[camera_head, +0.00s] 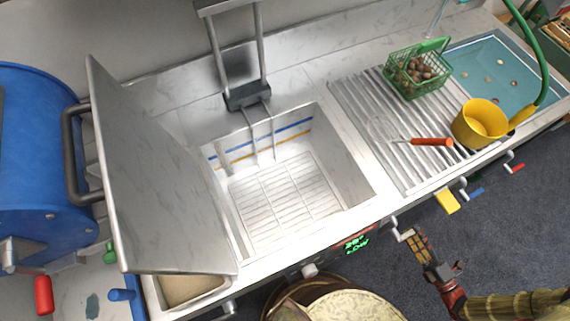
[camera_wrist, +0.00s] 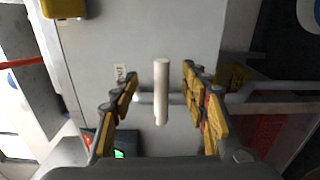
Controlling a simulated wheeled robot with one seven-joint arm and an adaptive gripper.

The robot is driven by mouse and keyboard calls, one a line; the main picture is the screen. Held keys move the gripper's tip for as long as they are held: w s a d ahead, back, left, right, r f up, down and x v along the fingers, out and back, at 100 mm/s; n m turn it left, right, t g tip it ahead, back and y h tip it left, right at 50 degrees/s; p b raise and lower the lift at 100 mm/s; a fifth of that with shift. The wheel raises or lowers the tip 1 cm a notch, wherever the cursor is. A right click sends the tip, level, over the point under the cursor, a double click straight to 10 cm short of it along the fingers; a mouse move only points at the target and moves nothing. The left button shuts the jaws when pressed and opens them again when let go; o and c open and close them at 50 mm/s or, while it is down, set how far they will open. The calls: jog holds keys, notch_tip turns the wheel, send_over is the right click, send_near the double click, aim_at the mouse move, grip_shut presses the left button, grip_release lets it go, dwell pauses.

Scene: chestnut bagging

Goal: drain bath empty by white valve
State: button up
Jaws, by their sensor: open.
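The white valve handle (camera_wrist: 161,90) stands out from the grey front panel. In the wrist view it lies between the yellow-padded fingers of my gripper (camera_wrist: 162,92), with gaps on both sides. My gripper (camera_head: 412,238) is open at the counter's front, right of the bath. The white valve (camera_head: 394,230) shows beside the fingertips in the head view. The bath (camera_head: 345,170) is a marbled basin with blue and orange lines on its inner wall and a white slatted rack (camera_head: 285,200) at the bottom. I cannot tell how much water it holds.
A lit display (camera_head: 354,243) reads LOW on the front edge. A yellow lever (camera_head: 447,201) and blue and red handles stand right of the valve. A raised lid (camera_head: 150,180) is left of the bath. A green basket (camera_head: 415,70) of chestnuts and a yellow pot (camera_head: 478,124) sit right.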

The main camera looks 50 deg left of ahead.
jog(key=b+v, duration=0.1)
jog(key=v, duration=0.8)
dwell(0.3)
dwell(0.4)
